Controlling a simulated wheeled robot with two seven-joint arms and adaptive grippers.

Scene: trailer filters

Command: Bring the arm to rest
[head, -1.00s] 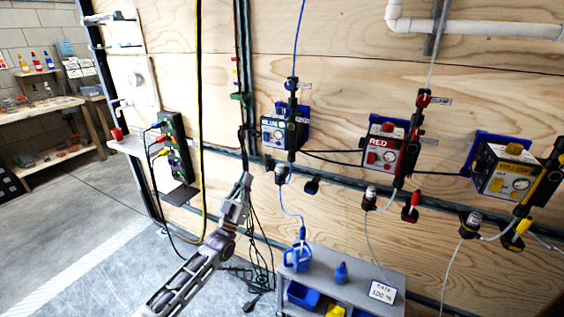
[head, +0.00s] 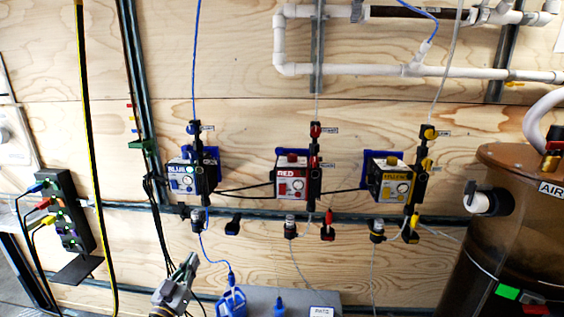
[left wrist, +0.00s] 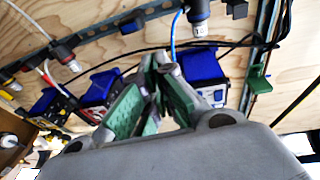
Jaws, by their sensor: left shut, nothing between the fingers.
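My left gripper (head: 188,264) is at the lower left of the head view, pointing up, in front of the plywood wall. Its fingers are shut and empty. In the left wrist view the green-padded fingers (left wrist: 156,70) meet at their tips. The gripper appears below the blue pump box (head: 182,177), apart from it. My right gripper does not show.
A red box (head: 291,183) and a yellow box (head: 389,186) hang along the wall. A grey cart (head: 262,296) with a blue jug (head: 231,303) stands right of the gripper. Black cables hang close behind it. A brown tank (head: 490,262) stands far right.

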